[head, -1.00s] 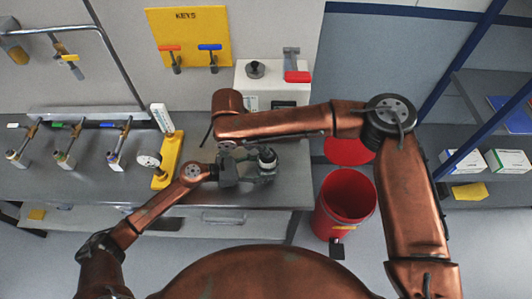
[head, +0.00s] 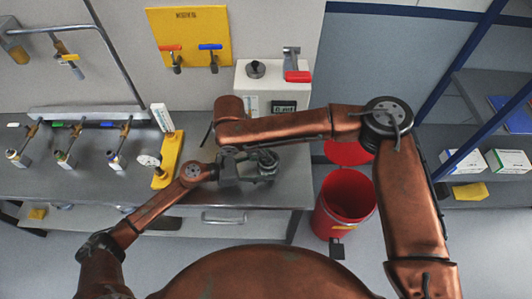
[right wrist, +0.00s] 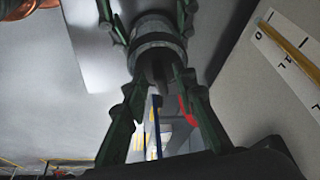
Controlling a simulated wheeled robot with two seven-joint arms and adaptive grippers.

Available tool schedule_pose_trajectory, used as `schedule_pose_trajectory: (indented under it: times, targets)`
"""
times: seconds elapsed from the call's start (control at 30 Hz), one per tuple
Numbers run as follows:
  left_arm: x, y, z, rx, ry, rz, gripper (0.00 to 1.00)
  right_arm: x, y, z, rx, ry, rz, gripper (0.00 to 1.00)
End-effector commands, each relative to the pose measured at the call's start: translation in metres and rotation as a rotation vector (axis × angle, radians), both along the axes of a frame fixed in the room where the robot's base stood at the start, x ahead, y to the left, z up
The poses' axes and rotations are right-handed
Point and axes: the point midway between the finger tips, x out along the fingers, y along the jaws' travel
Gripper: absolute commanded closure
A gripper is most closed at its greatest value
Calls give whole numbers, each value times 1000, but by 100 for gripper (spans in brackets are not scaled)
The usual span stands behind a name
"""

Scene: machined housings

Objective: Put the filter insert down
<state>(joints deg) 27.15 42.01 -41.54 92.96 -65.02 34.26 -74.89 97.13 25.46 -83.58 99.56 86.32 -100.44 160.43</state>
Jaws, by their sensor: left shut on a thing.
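The grey cylindrical part, which looks like the filter insert, shows in the head view (head: 267,172), partly covered by gripper parts, above the right end of the bench. It fills the upper middle of the right wrist view (right wrist: 160,42), with a dark narrower part below it. My left gripper (head: 245,172) is shut on it, coming from the left. My right gripper is close to the same part; its green jointed fingers (right wrist: 160,95) stand apart on either side of the dark narrower part. Whether they touch it cannot be told. More green fingers flank the cylinder at the top.
The grey bench (head: 190,192) holds a yellow gauge stand (head: 170,158) and several valves on the left. A white device (head: 284,88) with a display stands behind the grippers. A red bin (head: 347,205) stands on the floor right of the bench. Bench surface left of the grippers is partly free.

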Motion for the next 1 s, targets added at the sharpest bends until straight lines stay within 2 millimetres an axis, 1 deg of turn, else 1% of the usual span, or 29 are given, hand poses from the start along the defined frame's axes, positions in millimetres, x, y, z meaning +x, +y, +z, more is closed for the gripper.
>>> schedule_pose_trajectory:
  times: [0.13, 0.23, 0.5, 0.7, 0.83, 1.0]
  targets:
    - [0, 0, -1, 1, 1, 0, 62, 0, 2, 6, 0, -1, 0, 75]
    - [0, 0, -1, 1, 1, 0, 62, -2, 7, 19, 2, -1, 1, 75]
    - [0, 0, -1, 1, 1, 0, 62, -11, 27, 71, 2, -1, 1, 75]
    - [0, 0, -1, 1, 1, 0, 62, -16, 39, 101, 0, -1, 0, 75]
    - [0, 0, -1, 1, 1, 0, 62, -17, 42, 110, 0, -1, 0, 75]
    - [0, 0, -1, 1, 1, 0, 62, -18, 43, 114, 0, 0, 1, 75]
